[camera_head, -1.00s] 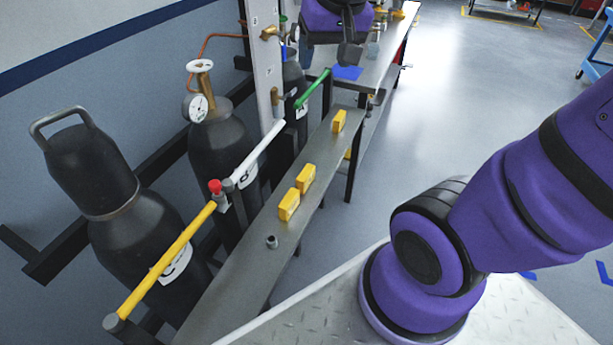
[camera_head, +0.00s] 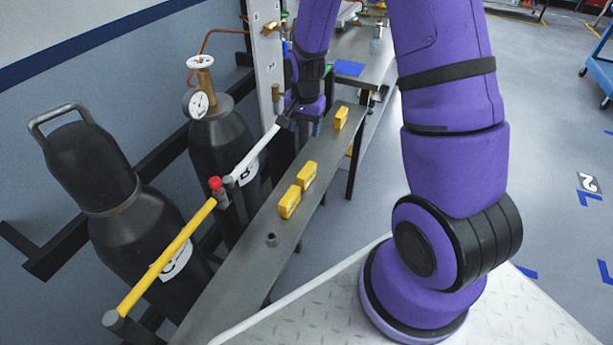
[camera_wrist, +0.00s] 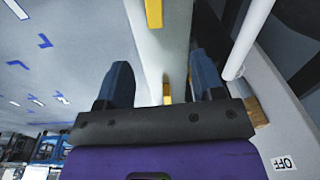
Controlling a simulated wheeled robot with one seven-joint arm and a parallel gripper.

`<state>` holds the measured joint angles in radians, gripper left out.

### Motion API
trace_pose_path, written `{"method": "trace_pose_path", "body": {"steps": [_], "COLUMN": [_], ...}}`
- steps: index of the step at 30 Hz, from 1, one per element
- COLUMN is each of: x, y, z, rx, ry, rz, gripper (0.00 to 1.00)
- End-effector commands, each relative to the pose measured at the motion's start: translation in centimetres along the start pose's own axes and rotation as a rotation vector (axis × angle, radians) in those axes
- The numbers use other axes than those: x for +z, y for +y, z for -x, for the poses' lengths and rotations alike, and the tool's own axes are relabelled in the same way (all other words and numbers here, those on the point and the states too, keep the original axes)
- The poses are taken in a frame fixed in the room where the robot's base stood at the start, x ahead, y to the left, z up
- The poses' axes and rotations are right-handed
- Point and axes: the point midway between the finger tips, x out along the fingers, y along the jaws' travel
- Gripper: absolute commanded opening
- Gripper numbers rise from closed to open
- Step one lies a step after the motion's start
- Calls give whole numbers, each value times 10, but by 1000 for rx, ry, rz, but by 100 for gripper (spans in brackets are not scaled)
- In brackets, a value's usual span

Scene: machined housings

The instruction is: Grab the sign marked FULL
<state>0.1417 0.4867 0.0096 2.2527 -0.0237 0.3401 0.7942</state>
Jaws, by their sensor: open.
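No lettering reading FULL can be made out in either view. Three small yellow blocks stand on the narrow grey shelf: a near one (camera_head: 289,203), a middle one (camera_head: 307,176) close behind it, and a far one (camera_head: 341,118) apart from them. Any print on them is too small to read. My gripper (camera_head: 298,112) is above the shelf's far part, left of the far block. In the wrist view my gripper (camera_wrist: 160,85) is open, with nothing held. There, one yellow block (camera_wrist: 153,13) shows at the top and another yellow piece (camera_wrist: 167,90) between the fingers.
Dark gas cylinders (camera_head: 150,235) stand left of the shelf (camera_head: 235,270), behind a yellow bar (camera_head: 165,260) and a white bar (camera_head: 258,150). An OFF label (camera_wrist: 285,163) shows in the wrist view.

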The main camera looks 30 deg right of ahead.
Motion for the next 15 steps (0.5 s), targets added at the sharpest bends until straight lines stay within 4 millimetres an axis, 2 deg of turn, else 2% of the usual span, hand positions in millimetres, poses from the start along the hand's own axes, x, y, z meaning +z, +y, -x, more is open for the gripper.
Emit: {"method": "trace_pose_path", "body": {"steps": [1,6,15], "x": [-1,-4,-4], "y": [2,6,9], "z": [-20,-64,-96], "rx": [14,35,46], "ry": [-15,-36,-46], "rz": [-27,-105,-143], "gripper": [62,62,62]}}
